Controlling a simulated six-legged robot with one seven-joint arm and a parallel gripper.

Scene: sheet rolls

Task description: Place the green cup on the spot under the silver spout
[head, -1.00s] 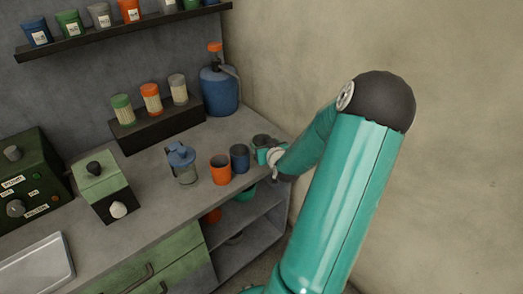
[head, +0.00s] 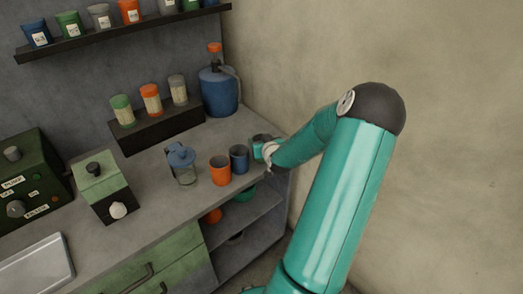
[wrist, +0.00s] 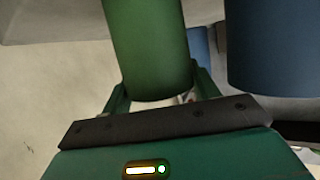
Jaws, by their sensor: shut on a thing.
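The green cup (wrist: 148,45) fills the upper middle of the wrist view, between the two fingers of my gripper (wrist: 160,90). My gripper is shut on it. In the head view my gripper (head: 262,149) is at the right end of the counter, with the cup small and partly hidden there. A blue cup (head: 239,158) stands just left of it; a blue cup also shows close by in the wrist view (wrist: 275,45). I cannot make out a silver spout or the spot under it.
An orange cup (head: 220,170) and a clear jug with a blue lid (head: 182,164) stand farther left on the counter (head: 150,228). Beyond them are a green box with a black knob (head: 103,187) and a dark green machine (head: 30,172). A blue dispenser (head: 219,92) stands behind.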

